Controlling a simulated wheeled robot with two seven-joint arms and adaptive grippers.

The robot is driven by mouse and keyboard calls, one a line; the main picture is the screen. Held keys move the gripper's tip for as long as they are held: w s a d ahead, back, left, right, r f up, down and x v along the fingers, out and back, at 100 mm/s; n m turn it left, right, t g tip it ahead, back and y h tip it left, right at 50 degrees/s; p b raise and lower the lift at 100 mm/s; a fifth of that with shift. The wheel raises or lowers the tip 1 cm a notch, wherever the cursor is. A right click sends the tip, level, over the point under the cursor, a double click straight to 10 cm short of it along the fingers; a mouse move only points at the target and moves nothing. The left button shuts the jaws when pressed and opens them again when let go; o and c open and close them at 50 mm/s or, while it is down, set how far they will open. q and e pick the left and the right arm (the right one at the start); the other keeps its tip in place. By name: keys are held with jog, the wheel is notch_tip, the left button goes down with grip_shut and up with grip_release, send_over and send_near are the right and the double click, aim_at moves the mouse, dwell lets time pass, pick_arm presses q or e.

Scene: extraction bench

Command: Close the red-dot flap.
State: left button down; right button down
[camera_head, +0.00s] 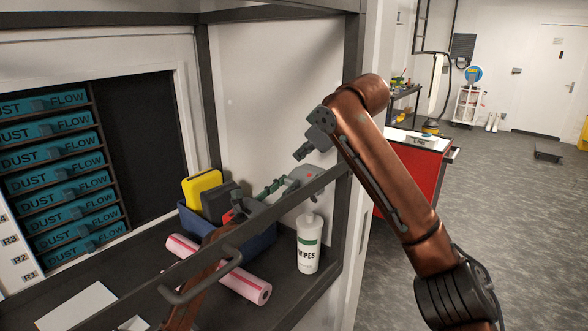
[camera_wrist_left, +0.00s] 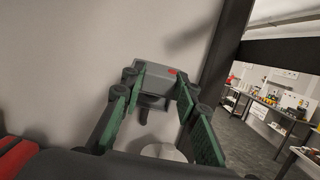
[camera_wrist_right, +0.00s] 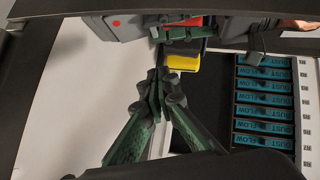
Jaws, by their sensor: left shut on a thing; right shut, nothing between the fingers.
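The red-dot flap shows as a grey box-like fitting (camera_head: 300,180) with a red dot, on the white side wall behind the slanted front bar. In the left wrist view the grey part (camera_wrist_left: 155,72) lies just beyond the fingers, its dot at upper right. My left gripper (camera_head: 275,186) reaches in from below and is shut on a grey part of it; the exact contact is partly hidden. My right gripper (camera_head: 302,153) is shut and empty, just above the fitting and apart from it. The fitting also shows in the right wrist view (camera_wrist_right: 124,28), with the right fingertips (camera_wrist_right: 160,80).
A blue bin (camera_head: 258,243) holds a yellow item (camera_head: 203,188) and dark items. Teal boxes (camera_head: 50,157) fill the left rack.

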send_near(286, 179)
jog(key=w+a, duration=0.2)
jog(key=a, duration=0.2)
pick_arm(q)
jog(key=shift+a, duration=0.1)
pick_arm(e)
jog(key=shift+w+d+f, duration=0.25)
jog(key=shift+f, duration=0.4)
jog(key=shift+w+d+f, duration=0.2)
jog(key=shift+w+f, duration=0.05)
jog(key=shift+f, duration=0.45)
jog(key=shift+w+d+f, duration=0.25)
jog(key=shift+w+f, duration=0.05)
jog(key=shift+f, duration=0.35)
